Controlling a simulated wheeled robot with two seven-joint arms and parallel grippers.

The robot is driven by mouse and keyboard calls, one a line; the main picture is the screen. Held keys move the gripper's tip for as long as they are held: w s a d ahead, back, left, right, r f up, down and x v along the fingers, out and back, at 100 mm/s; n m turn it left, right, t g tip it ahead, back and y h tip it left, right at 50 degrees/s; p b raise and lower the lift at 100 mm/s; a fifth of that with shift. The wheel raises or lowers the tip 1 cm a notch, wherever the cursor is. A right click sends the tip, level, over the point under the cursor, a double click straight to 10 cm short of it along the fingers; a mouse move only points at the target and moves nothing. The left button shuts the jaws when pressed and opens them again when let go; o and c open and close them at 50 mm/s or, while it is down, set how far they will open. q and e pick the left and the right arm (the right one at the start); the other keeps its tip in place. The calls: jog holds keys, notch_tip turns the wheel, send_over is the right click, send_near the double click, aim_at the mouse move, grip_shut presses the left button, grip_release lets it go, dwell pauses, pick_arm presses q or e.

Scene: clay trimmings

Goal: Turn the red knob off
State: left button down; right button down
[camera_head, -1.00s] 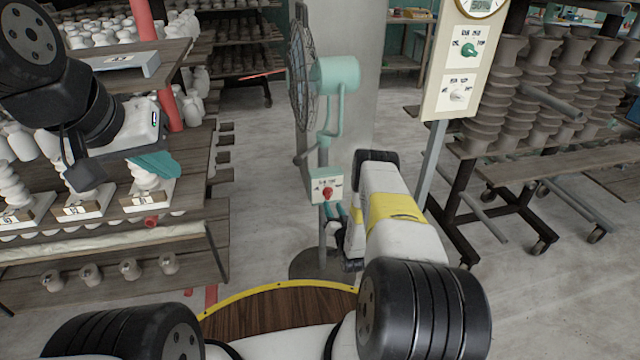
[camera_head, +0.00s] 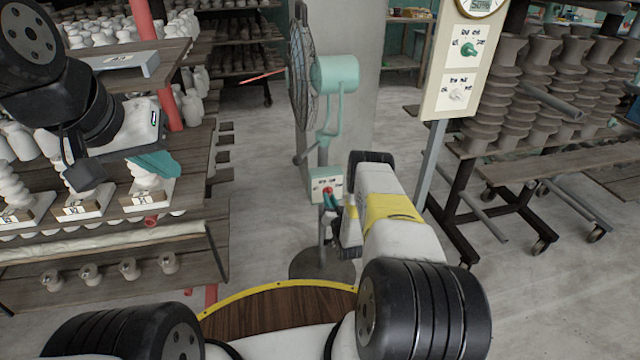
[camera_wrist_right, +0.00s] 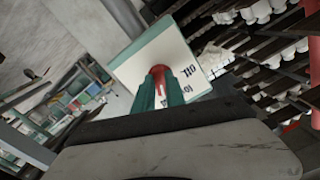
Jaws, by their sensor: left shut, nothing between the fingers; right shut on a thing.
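The red knob (camera_head: 327,191) is on the front of a small pale control box (camera_head: 315,180) with a green edge, on the stand of a green fan (camera_head: 335,75). In the right wrist view the red knob (camera_wrist_right: 160,72) sits on the white panel (camera_wrist_right: 165,50), with dark lettering beside it. My right gripper (camera_wrist_right: 158,92) has its teal fingers shut on the knob, one on each side. The fingers hide part of the knob and some lettering. My left gripper (camera_head: 158,164) is shut and empty at the left, over the shelf of white pieces.
A wooden rack (camera_head: 215,240) with white pieces stands at the left. Grey insulators on wheeled racks are at the right. Open floor lies between.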

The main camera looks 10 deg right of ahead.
jog(key=shift+n, duration=0.4)
jog(key=n, duration=1.3)
jog(key=shift+d, duration=0.25)
jog(key=n, duration=0.4)
jog(key=shift+d, duration=0.1)
jog(key=c, duration=1.4)
grip_release()
jog(key=shift+r, duration=0.1)
jog(key=shift+s, duration=0.15)
